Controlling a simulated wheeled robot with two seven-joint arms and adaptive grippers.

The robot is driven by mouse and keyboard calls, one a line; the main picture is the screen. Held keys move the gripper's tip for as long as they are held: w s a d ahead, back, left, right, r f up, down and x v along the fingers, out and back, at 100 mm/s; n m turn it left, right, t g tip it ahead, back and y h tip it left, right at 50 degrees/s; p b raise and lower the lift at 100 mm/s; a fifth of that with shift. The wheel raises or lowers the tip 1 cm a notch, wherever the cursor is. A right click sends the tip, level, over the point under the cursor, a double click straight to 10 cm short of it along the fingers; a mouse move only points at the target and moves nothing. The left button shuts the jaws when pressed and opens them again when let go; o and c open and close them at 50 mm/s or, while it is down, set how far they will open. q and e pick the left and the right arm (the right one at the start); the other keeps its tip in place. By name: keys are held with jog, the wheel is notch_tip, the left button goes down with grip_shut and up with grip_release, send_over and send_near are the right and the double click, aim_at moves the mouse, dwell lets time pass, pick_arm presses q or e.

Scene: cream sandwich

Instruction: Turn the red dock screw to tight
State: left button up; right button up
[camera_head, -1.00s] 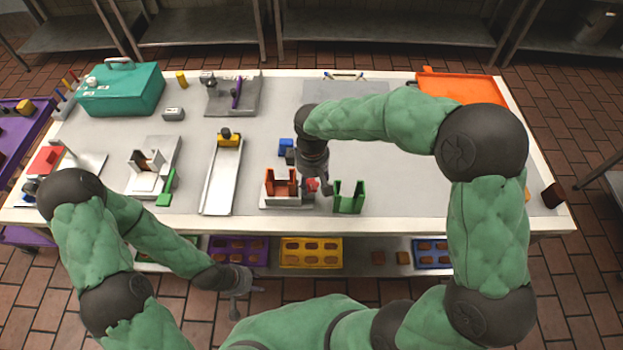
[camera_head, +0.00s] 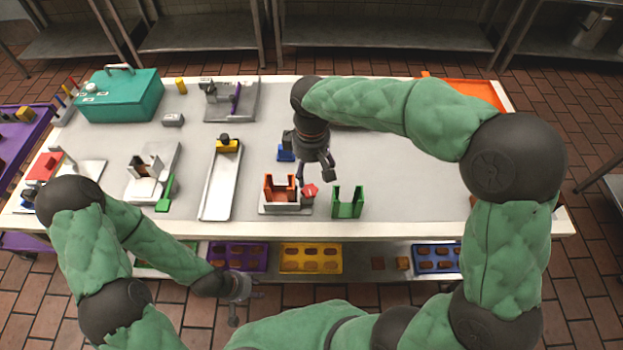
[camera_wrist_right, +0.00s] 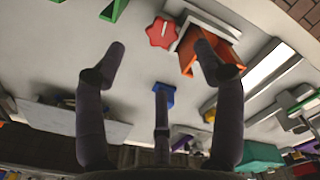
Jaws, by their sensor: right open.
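The red dock screw (camera_head: 310,190) is a lobed red knob at the right side of the orange dock (camera_head: 281,190), which sits on a pale base. In the right wrist view the screw (camera_wrist_right: 161,32) shows whole, beside the orange dock (camera_wrist_right: 212,50). My right gripper (camera_head: 317,181) is open and empty, pointing down just above and behind the screw. In its wrist view the spread fingers (camera_wrist_right: 162,58) frame the space below the screw, apart from it. My left gripper (camera_head: 246,306) hangs in front of the table, its fingers spread and empty.
A green U-shaped holder (camera_head: 348,203) stands close to the right of the screw. A small blue block (camera_head: 285,153) lies behind the dock. A metal tray with a yellow end (camera_head: 220,185) lies to the left.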

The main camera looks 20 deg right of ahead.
notch_tip(320, 180, up, 3)
jog(key=shift+r, duration=0.15)
dwell(0.6)
